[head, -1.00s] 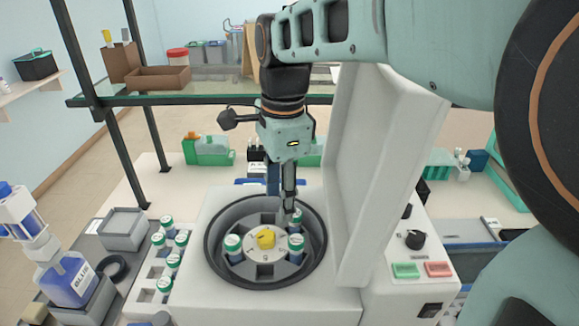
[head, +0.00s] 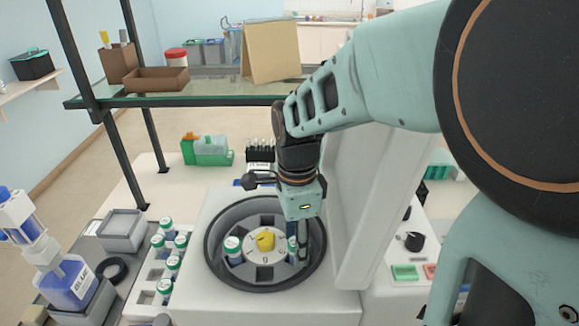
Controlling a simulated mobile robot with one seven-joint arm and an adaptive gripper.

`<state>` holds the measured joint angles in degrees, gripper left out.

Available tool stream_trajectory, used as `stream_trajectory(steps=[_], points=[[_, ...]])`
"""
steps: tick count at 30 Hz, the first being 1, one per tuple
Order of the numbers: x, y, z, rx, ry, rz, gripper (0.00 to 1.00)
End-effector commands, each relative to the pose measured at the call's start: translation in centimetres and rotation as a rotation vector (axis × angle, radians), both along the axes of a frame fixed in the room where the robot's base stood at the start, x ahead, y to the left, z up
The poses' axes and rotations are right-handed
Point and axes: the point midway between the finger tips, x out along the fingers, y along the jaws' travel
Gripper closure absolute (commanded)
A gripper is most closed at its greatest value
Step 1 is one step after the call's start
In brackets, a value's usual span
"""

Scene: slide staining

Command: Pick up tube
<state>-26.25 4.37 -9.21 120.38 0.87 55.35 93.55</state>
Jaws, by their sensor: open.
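My gripper (head: 302,240) is open and points down into the right side of the centrifuge bowl. One tube (head: 292,246) with a green-and-white cap stands in the rotor (head: 264,262) right at my gripper, partly hidden by its fingers. Whether the fingers touch it I cannot tell. Another tube (head: 233,250) stands in a slot on the rotor's left side. A yellow knob (head: 265,240) sits at the rotor's middle. Several similar tubes (head: 172,263) stand in a white rack (head: 150,272) left of the centrifuge (head: 205,292).
The centrifuge's raised lid (head: 368,200) stands close to the right of my gripper. A glass shelf (head: 200,97) on dark posts spans behind. A blue-labelled bottle (head: 70,283) and a grey box (head: 122,230) are at the left. Green and red buttons (head: 404,272) are on the right.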

Motion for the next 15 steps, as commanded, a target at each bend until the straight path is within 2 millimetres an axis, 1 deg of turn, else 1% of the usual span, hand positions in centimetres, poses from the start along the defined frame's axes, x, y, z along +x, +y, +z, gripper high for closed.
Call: stream_trajectory(steps=[7,8,15], points=[[0.03,0.00,-0.21,0.000,-0.001,0.000,0.55],[0.03,0.00,-0.21,0.000,-0.001,0.000,0.57],[0.03,0.00,-0.19,0.000,-0.001,0.000,0.84]])
